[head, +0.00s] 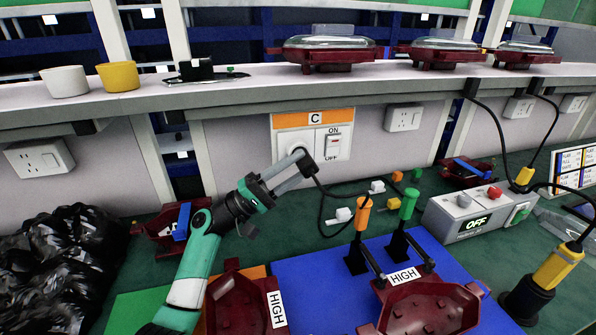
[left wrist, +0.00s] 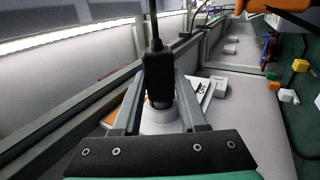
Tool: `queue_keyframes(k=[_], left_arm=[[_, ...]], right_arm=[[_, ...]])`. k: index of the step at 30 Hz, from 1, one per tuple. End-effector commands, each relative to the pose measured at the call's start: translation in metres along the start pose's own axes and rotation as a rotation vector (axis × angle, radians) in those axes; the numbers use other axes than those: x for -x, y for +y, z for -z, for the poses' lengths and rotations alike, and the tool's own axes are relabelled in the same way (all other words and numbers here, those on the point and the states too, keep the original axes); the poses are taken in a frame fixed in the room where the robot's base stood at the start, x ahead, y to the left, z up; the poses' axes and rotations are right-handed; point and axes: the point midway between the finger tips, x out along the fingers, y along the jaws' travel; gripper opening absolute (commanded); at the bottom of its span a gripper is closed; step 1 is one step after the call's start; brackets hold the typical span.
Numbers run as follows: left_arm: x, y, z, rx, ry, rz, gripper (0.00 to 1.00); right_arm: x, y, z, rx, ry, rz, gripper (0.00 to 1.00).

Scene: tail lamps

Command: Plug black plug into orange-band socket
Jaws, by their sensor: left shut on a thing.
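The orange-band socket panel (head: 313,118) is on the wall at the middle of the head view, marked C, with a round white socket at left and an ON/OFF switch (head: 333,146) at right. My left gripper (head: 291,172) is at the round socket, its fingers shut on the black plug (head: 306,166). In the left wrist view the black plug (left wrist: 158,72) lies between the two fingers, its end against or very close to the white socket (left wrist: 160,119). How deep it sits is hidden. Its black cord (head: 325,190) hangs down to the bench. My right gripper is not in view.
Below are a blue mat (head: 310,285), dark red lamp housings (head: 236,300), orange (head: 362,214) and green (head: 407,204) handled tools, and a grey box reading OFF (head: 475,222). A shelf (head: 230,92) runs above the socket. Black bags (head: 65,265) lie at left.

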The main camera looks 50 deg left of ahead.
Motion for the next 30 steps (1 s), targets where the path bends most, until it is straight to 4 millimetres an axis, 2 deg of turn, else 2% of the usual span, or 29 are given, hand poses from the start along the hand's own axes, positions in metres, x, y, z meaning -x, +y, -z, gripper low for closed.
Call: queue_keyframes(k=[21,22,27,30], left_arm=[[0.0,0.0008,0.011,0.0,0.001,-0.001,0.0],[0.0,0.0007,0.011,0.0,0.002,-0.001,0.47],[0.0,0.0006,0.0107,0.0,0.001,-0.001,0.77],[0.0,0.0005,0.0105,0.0,0.0,-0.001,0.77]], right_arm=[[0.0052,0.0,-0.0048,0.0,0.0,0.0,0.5],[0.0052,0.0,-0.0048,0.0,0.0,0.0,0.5],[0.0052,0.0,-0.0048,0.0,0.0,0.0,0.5],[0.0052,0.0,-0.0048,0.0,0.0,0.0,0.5]])
